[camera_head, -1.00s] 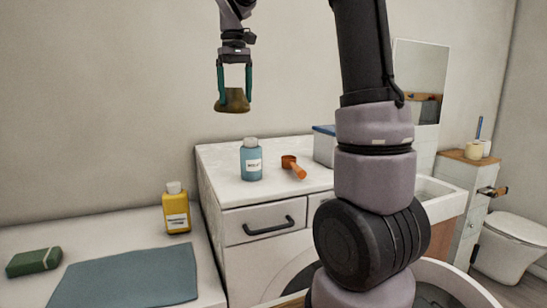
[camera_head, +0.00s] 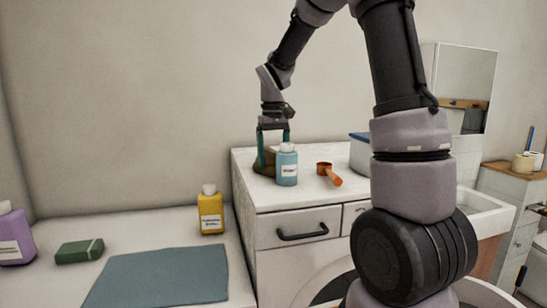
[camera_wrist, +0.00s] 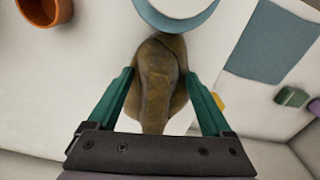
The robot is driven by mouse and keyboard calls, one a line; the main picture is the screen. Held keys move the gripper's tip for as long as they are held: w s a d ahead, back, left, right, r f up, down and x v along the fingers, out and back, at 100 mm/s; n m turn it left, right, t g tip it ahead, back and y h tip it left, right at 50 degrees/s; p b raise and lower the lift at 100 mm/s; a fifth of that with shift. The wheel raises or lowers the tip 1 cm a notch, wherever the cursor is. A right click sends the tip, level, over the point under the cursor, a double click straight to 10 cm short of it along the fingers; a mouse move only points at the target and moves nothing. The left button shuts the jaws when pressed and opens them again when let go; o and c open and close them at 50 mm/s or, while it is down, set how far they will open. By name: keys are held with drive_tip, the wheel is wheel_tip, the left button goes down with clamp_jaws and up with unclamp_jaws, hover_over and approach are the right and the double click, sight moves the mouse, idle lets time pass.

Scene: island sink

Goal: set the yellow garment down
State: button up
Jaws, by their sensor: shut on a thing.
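The yellow garment (camera_wrist: 158,80) is a bunched, brownish-yellow cloth between the green fingers of my gripper (camera_wrist: 160,100) in the wrist view. In the head view the garment (camera_head: 264,162) shows dark at the fingers, just behind and left of the blue bottle, partly hidden by it. My gripper (camera_head: 272,150) points down and is shut on the garment, low over the back left of the white counter (camera_head: 300,192). I cannot tell whether the cloth touches the counter.
The blue bottle (camera_head: 287,168) stands very close to my gripper. An orange scoop (camera_head: 328,174) lies to its right. On the lower surface are a yellow bottle (camera_head: 211,212), a blue-grey mat (camera_head: 160,276), a green block (camera_head: 79,251) and a purple bottle (camera_head: 14,236).

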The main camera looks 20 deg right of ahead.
drive_tip(key=o, duration=1.5)
